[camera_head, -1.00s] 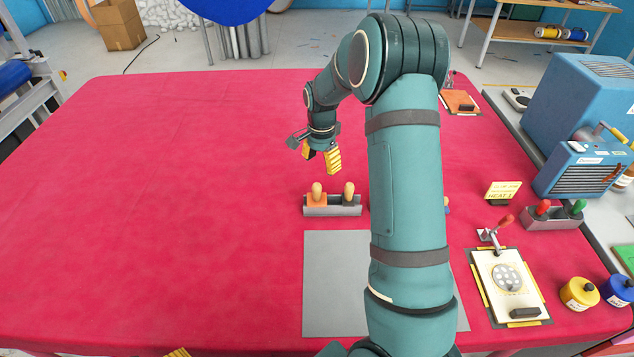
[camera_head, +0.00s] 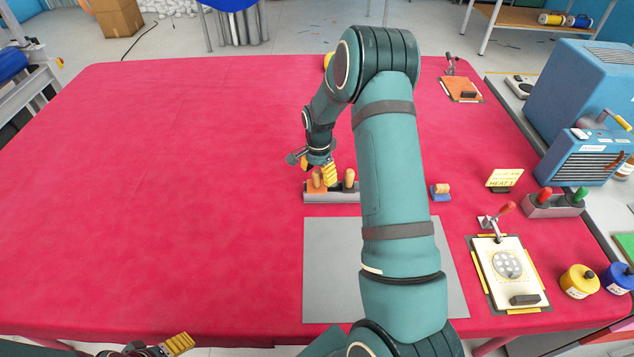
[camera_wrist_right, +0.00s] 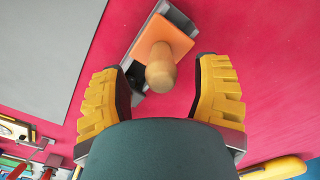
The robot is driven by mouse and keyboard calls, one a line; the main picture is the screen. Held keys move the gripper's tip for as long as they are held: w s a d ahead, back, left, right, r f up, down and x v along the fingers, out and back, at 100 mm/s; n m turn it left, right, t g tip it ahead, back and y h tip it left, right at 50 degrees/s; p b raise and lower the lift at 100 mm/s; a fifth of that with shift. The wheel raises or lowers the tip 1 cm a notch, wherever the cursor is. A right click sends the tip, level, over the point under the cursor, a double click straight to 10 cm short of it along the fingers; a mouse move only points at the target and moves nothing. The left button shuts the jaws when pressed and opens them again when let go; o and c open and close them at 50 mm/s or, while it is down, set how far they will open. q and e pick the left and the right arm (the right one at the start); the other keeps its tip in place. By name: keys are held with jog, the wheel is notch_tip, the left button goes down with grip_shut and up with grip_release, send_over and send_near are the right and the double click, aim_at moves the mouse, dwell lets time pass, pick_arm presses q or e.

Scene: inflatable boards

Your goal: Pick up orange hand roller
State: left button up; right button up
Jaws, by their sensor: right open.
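The orange hand roller, with an orange block and a wooden handle, stands in a grey holder (camera_head: 334,197) near the table's middle. In the right wrist view the orange hand roller (camera_wrist_right: 165,45) lies between my spread fingers, its handle knob pointing at the camera. My right gripper (camera_head: 321,176) is open, pointing down over it, with one yellow finger on each side; I cannot tell if they touch it. A second wooden-handled tool (camera_head: 349,180) sits in the same holder, to the right. My left gripper (camera_head: 172,348) shows only partly at the bottom edge, away from the holder.
A grey mat (camera_head: 335,270) lies in front of the holder, partly hidden by my right arm. A small blue-based tool (camera_head: 440,192), a clamp board (camera_head: 508,270), a yellow sign (camera_head: 503,178) and jars (camera_head: 579,281) stand to the right. The red table's left half is clear.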

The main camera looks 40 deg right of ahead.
aim_at(317, 181)
jog(key=f, duration=0.3)
jog(key=shift+w+a+f, duration=0.15)
jog(key=shift+a+f, duration=0.05)
jog(key=shift+f, duration=0.2)
jog(key=shift+r, duration=0.1)
grip_shut()
notch_tip(317, 181, up, 10)
dwell(0.6)
